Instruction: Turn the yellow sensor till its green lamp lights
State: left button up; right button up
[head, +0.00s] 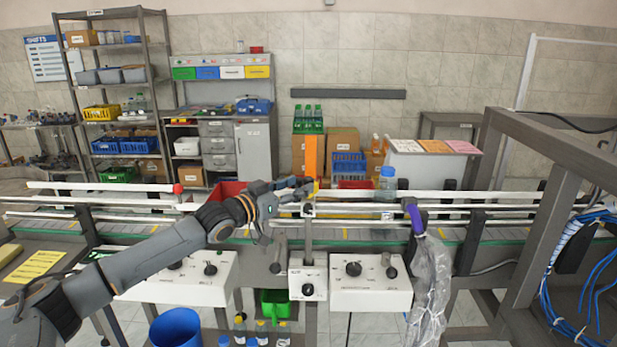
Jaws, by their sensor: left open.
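The yellow sensor (316,187) shows only as a small yellow patch at the top of a grey post (309,232) by the conveyor. My left gripper (304,191) reaches in from the left, with its fingers at the sensor and covering part of it. The gripper is open; I cannot tell whether the fingers touch the sensor. The lamp is hidden or too small to make out, so I cannot tell whether it is lit. My right gripper is not in view.
The conveyor (480,234) with its white guide rails runs across the view. A clear bottle (387,184) with a blue cap stands on it to the right. White control boxes (371,297) hang in front. A plastic-wrapped item (430,285) hangs right of them. A grey frame (540,215) stands at right.

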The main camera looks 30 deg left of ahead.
aim_at(304, 183)
pick_arm(q)
jog(key=shift+w+d+p, duration=0.25)
jog(key=shift+w+p, duration=0.1)
jog(key=shift+w, duration=0.8)
jog(key=shift+w+d+p, duration=0.2)
jog(key=shift+w+p, duration=0.15)
jog(key=shift+w, duration=0.8)
grip_shut()
